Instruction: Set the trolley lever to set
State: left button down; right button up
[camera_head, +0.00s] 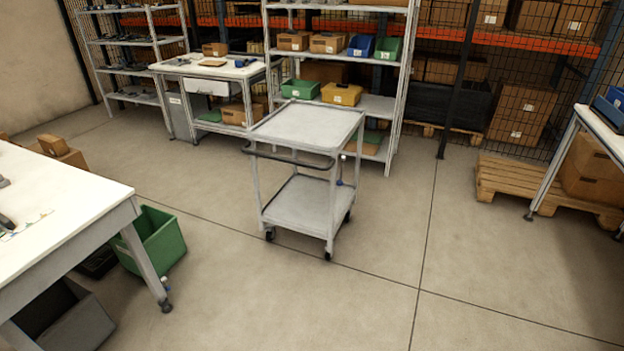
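A grey two-shelf trolley (308,128) stands upright on the concrete floor in the middle of the head view. Both its shelves look empty. A dark push handle (290,158) runs along its near left side. A small blue knob (339,183) shows by the trolley's right post, and a small pale knob shows above it; which of them belongs to the lever, and its setting, is too small to tell. The trolley stands on dark casters. Neither of my grippers is in view.
A white workbench (60,190) stands at the left, with a green bin (152,240) beside its leg. Shelving (375,100) with boxes and bins is close behind the trolley. A wooden pallet (500,182) lies at the right. The floor in front of the trolley is clear.

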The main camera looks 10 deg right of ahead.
aim_at(339, 182)
jog(key=i+l+u, duration=0.15)
jog(key=l, duration=0.15)
jog(key=i+l+u, duration=0.15)
jog(key=l, duration=0.15)
jog(key=l+u, duration=0.15)
jog(key=l, duration=0.15)
jog(key=i+l+u, duration=0.1)
jog(key=l, duration=0.2)
jog(key=i+l, duration=0.1)
jog(key=l, duration=0.25)
jog(key=i+l+u, duration=0.15)
jog(key=l, duration=0.15)
jog(key=i+l, duration=0.1)
jog(key=l, duration=0.45)
jog(key=i+l, duration=0.1)
jog(key=l, duration=0.45)
jog(key=i+l, duration=0.15)
jog(key=l, duration=0.4)
jog(key=i+l+u, duration=0.1)
jog(key=l, duration=0.4)
jog(key=i+l, duration=0.1)
jog(key=l, duration=0.45)
jog(key=i+l, duration=0.1)
jog(key=l, duration=0.45)
jog(key=k, duration=0.2)
